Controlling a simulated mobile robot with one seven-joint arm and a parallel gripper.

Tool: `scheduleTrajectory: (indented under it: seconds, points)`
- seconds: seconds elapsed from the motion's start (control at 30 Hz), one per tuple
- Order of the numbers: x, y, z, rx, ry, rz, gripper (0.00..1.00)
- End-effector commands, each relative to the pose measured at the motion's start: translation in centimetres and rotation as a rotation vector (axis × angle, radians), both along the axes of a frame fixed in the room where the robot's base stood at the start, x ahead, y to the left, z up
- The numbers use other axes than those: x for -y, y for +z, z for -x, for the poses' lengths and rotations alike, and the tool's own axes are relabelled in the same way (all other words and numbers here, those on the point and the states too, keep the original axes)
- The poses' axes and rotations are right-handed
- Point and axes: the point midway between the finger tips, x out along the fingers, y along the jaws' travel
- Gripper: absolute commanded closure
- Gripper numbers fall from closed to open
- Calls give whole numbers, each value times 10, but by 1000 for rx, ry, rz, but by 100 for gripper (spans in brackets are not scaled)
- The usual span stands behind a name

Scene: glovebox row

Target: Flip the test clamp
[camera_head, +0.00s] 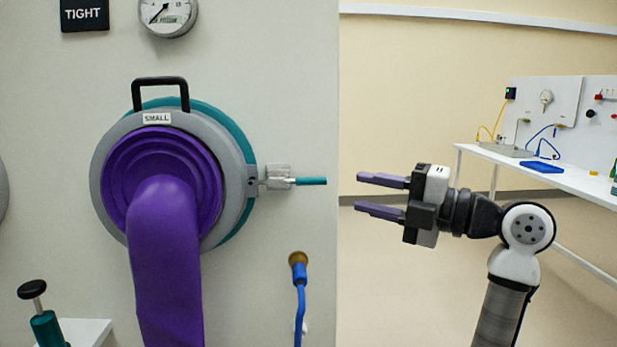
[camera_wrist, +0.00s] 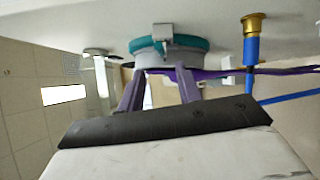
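The test clamp, seemingly the small metal latch with a teal handle (camera_head: 310,181), sits at the right edge of the grey port ring (camera_head: 106,202). Its handle points right, about level. My gripper (camera_head: 358,192) is right of the handle tip in the head view, its two purple fingers pointing left. The fingers are apart and empty, with a visible gap to the handle. In the wrist view, my gripper (camera_wrist: 160,72) points at the teal-edged port ring (camera_wrist: 196,44). I cannot clearly make out the clamp handle there.
A purple glove (camera_head: 165,260) hangs from the port. A black carry handle (camera_head: 160,82) tops the ring. A brass fitting (camera_head: 297,258) with a blue hose (camera_head: 300,310) is below the clamp. A white bench (camera_head: 560,180) stands at the far right. Open floor lies between.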

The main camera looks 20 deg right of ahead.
Motion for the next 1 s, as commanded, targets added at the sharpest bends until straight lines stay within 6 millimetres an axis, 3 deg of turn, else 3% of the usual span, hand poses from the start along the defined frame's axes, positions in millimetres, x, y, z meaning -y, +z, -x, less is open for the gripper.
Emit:
scheduleTrajectory:
  seconds: [0.3, 0.5, 0.93, 1.0]
  points:
    - [-46, 6, -52, -1, 4, 0, 66]
    - [-64, 6, -73, -1, 2, 0, 66]
    - [-71, 5, -82, 0, 1, 0, 66]
    - [-71, 5, -81, 0, 1, 0, 73]
